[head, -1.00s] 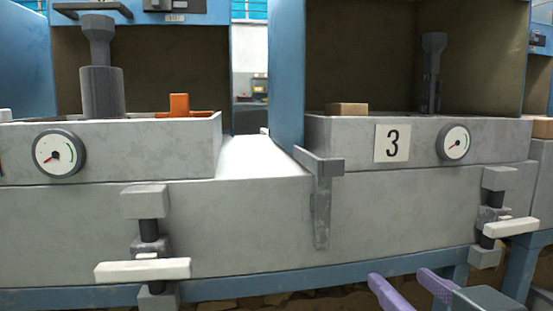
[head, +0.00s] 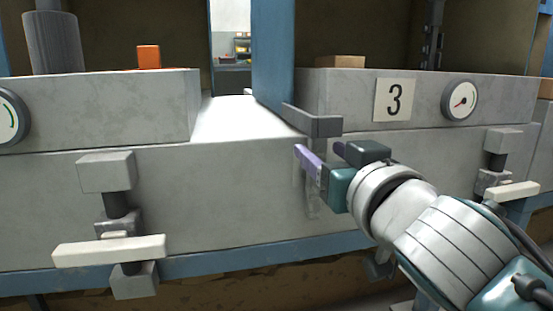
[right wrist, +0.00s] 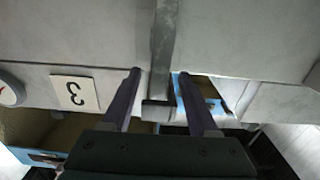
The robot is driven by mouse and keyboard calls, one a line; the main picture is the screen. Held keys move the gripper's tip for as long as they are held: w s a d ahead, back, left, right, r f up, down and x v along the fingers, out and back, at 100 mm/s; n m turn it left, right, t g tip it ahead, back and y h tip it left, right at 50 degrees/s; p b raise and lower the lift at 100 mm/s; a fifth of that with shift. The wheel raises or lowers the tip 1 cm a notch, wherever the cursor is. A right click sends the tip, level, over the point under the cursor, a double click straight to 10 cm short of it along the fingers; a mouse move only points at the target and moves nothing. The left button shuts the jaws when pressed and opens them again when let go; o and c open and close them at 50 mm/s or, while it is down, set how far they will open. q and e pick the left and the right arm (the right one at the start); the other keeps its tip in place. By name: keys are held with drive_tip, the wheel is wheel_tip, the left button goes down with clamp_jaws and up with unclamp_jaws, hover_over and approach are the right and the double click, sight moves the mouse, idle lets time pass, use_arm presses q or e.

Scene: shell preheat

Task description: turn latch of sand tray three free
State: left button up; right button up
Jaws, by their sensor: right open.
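Sand tray three (head: 345,95) is a grey stone-like block with a "3" plate (head: 394,99). At its left end is a grey metal latch (head: 316,121), with a short bar on top and a long arm hanging down. My right gripper (head: 322,153) is in front of the hanging arm, just below the top bar, and hides part of it. In the right wrist view the latch arm (right wrist: 163,45) runs between the two open, purplish fingers (right wrist: 158,78). I see no clear contact with either finger. My left gripper is not in view.
Clamps with white handles stand on the front face at left (head: 110,250) and right (head: 512,190). A round gauge (head: 459,101) sits right of the plate. A blue post (head: 273,60) rises behind the latch. A blue rail (head: 210,263) runs along the bottom.

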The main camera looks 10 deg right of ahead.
drive_tip(key=shift+w, duration=0.35)
drive_tip(key=shift+c, duration=0.2)
clamp_jaws()
idle(1.0)
